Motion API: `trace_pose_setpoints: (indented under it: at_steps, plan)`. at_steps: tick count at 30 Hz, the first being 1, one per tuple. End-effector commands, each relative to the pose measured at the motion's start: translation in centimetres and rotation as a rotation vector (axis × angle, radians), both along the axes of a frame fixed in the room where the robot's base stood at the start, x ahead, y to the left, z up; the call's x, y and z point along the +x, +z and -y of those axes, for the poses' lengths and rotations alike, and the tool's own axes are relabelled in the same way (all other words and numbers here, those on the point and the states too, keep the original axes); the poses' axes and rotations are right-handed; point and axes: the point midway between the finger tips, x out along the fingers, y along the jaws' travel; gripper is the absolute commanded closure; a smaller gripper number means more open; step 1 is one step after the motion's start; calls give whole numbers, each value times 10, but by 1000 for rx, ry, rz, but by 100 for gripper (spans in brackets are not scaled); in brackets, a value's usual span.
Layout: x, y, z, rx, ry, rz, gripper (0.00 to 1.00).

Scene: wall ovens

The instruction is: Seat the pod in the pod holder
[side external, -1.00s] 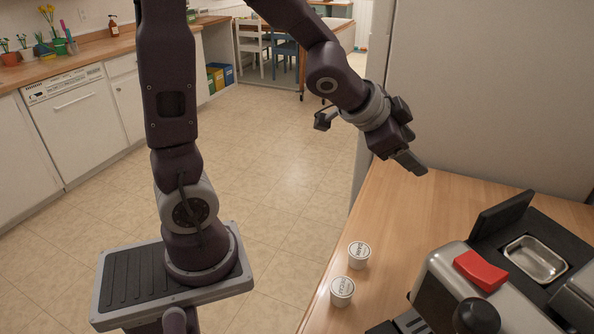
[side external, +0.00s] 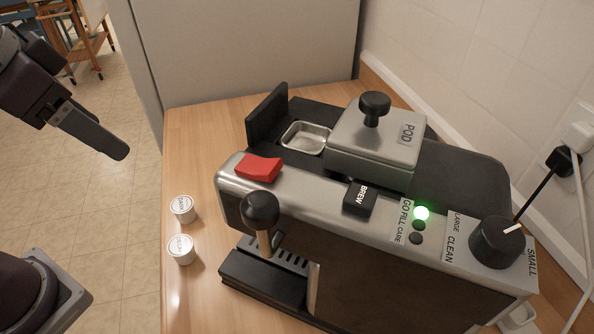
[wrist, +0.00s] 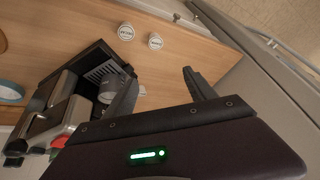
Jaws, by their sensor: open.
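Two small white pods with printed lids stand upright on the wooden counter left of the coffee machine: a far pod (side external: 183,208) and a near pod (side external: 181,249). Both also show in the wrist view (wrist: 126,31) (wrist: 155,41). A metal rectangular well (side external: 305,137) is open in the machine's top, beside a raised black flap (side external: 266,125); I cannot tell for sure that it is the pod holder. A silver block (side external: 375,145) marked POD has a black knob. My gripper (side external: 120,150) is at the left, apart from the pods. In the wrist view its fingers (wrist: 160,78) are spread and empty.
The coffee machine (side external: 380,265) has a red tab (side external: 258,168), a black-knobbed lever (side external: 260,212), a BREW button and a lit green light (side external: 421,213). A tall pale panel (side external: 250,50) stands behind the counter. The counter (side external: 195,150) is clear beyond the pods.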

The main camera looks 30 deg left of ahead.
Motion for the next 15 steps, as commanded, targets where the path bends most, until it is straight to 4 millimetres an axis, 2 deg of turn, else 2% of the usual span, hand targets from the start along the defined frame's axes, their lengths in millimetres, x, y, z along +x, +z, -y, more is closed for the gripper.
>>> trace_pose_setpoints:
  at_steps: [1, 3, 5, 6, 9, 12, 15]
  plan:
    - [34, 0, 10, 29, -87, -39, 36]
    - [82, -7, 29, 62, -228, -78, 36]
    - [122, -21, 47, 76, -349, -108, 36]
    - [147, -34, 61, 79, -427, -126, 36]
    - [200, -76, 94, 67, -600, -159, 36]
    - [233, -116, 119, 45, -718, -175, 36]
    - [247, -139, 132, 29, -778, -179, 36]
